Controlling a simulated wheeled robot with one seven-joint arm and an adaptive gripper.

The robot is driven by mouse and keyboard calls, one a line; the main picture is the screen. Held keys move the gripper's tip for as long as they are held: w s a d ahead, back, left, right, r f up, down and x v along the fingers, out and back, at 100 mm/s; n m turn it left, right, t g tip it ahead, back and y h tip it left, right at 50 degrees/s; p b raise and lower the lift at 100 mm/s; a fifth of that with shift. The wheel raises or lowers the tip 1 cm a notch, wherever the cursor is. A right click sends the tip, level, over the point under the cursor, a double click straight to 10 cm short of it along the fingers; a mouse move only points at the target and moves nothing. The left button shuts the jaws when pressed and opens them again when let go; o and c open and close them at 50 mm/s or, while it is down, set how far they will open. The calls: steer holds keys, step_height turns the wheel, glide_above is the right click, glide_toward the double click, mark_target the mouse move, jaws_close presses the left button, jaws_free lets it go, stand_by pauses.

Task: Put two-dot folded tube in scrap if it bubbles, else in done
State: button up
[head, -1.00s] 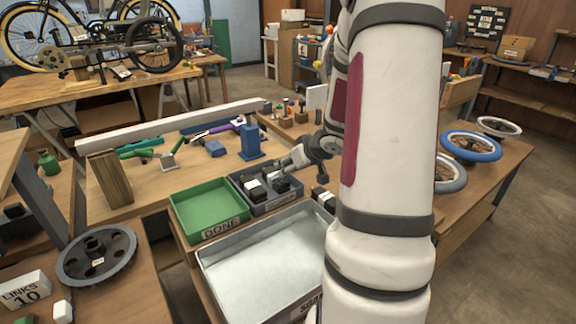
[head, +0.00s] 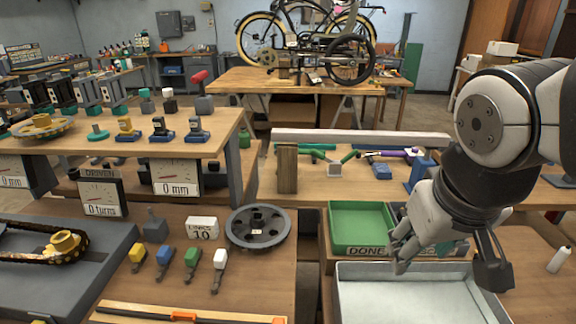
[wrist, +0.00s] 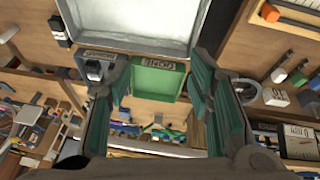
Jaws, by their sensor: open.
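My gripper (head: 448,272) is open and empty above the large pale metal tray (head: 352,284). In the wrist view its fingers (wrist: 160,80) stand wide apart, with the green DONE tray (wrist: 158,85) between them. The DONE tray (head: 362,224) looks empty in the head view. The pale tray's label is out of sight now. Several coloured tube-like parts lie on the back table: a green one (head: 318,147) and a purple-and-green one (head: 398,153). They are too small to show dots, so I cannot tell which is the two-dot folded tube. No bubbles are visible.
A dark grey bin (wrist: 92,72) stands beside the DONE tray, mostly hidden by my gripper in the head view. A blue block (head: 421,172) and brown upright block (head: 287,168) stand on the back table. A dark wheel (head: 259,228) and coloured-handled parts lie left.

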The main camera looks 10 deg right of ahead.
steer(key=s+a+n+g+y, duration=0.1)
steer(key=s+a+y, duration=0.1)
steer(key=s+a, duration=0.3)
steer(key=shift+s+a+f, duration=0.2)
steer(key=shift+s+a, duration=0.05)
steer(key=shift+a, duration=0.05)
steer(key=shift+r, duration=0.1)
step_height(320, 180, up, 6)
steer(key=t+p, duration=0.1)
steer(key=p, duration=0.4)
stand_by(0.3)
